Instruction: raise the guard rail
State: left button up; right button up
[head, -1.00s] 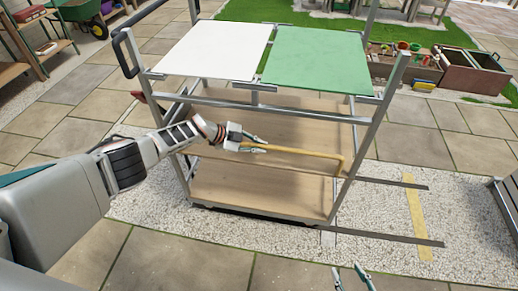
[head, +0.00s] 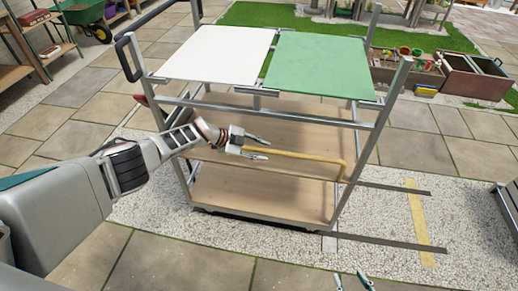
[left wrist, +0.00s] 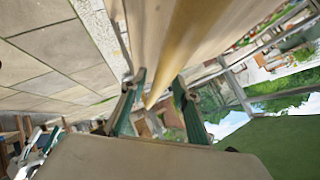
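The guard rail is a yellow bar (head: 310,157) low on the near side of a metal trolley, with its right end bent down towards the lower deck. My left gripper (head: 262,149) is at the rail's left part, with its fingers apart, one above and one below the bar. In the left wrist view the yellow bar (left wrist: 178,50) runs between the two separated fingers (left wrist: 158,88); I see no clear contact. The rail's left end is hidden by the gripper. My right gripper (head: 354,284) shows only its fingertips at the bottom edge, apart and empty.
The trolley carries a white panel (head: 218,54) and a green panel (head: 318,64) on top, above wooden decks (head: 265,195). Two dark metal bars (head: 390,243) stick out to its right over gravel. Paving in front is clear. Planters (head: 470,75) stand at the back right.

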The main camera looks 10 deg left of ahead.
pick_arm(q)
jog(key=shift+v, duration=0.95)
jog(key=v, duration=1)
jog(key=shift+r, duration=0.1)
jog(key=s+d+f+n+t+h, duration=0.25)
jog(key=s+d+n+t, duration=0.5)
jog(key=s+d, duration=0.95)
jog(key=s+a+f+n+g+y, duration=0.1)
jog(key=s+a+f+n+y, duration=0.3)
jog(key=s+a, duration=0.3)
jog(key=s+a+f+n+g+y, duration=0.1)
jog(key=s+a+f+n+y, duration=0.4)
jog(key=s+a, duration=0.3)
jog(key=s+f, duration=0.1)
jog(key=s, duration=0.1)
jog(key=shift+s+a+f, duration=0.25)
jog(key=shift+s+f, duration=0.1)
